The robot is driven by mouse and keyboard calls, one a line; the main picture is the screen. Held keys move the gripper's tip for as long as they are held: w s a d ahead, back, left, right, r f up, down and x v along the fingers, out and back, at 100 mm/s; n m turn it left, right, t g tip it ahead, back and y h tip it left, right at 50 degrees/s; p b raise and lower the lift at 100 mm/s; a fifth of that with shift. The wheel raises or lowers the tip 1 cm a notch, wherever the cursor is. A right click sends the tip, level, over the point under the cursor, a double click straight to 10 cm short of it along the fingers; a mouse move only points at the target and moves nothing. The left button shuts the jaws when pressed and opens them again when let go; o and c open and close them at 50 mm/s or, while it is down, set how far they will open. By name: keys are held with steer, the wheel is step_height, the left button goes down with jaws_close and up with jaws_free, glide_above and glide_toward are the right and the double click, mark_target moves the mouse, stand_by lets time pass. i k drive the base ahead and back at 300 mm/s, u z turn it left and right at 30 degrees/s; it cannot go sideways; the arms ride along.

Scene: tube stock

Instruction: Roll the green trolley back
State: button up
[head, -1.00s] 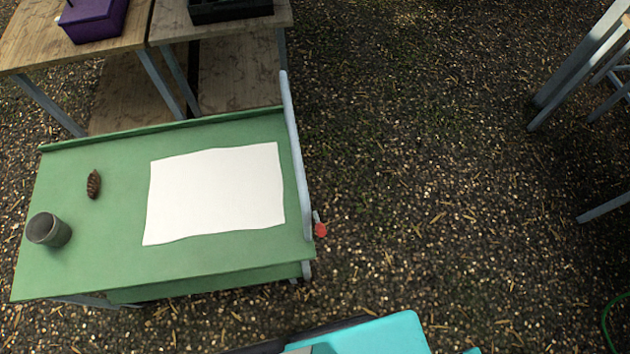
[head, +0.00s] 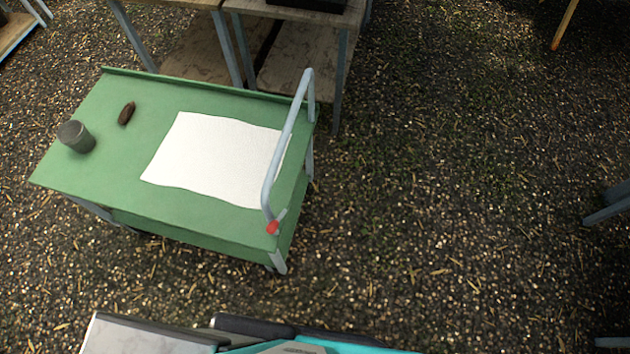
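The green trolley (head: 120,165) stands left of centre in the head view, with a grey-blue push handle (head: 288,140) along its right end. A red part (head: 272,227) sits at the handle's near foot. On the trolley top lie a white sheet (head: 215,160), a brown cone (head: 126,113) and a dark grey cup (head: 76,137). The trolley's wheels are mostly hidden beneath it. My gripper does not show; only parts of my own body, grey, black and turquoise, show at the bottom edge.
Wooden tables with grey legs (head: 241,50) stand just behind the trolley, one bearing a dark box (head: 310,4). Grey legs (head: 608,208) stand at the right edge. The gravelly ground (head: 450,180) right of the trolley is clear.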

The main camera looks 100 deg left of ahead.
mark_target(109, 175)
steer(key=u, duration=0.3)
steer(key=i, duration=0.45)
steer(key=u, duration=1.15)
steer(key=k, duration=0.25)
steer(key=u, duration=2.4)
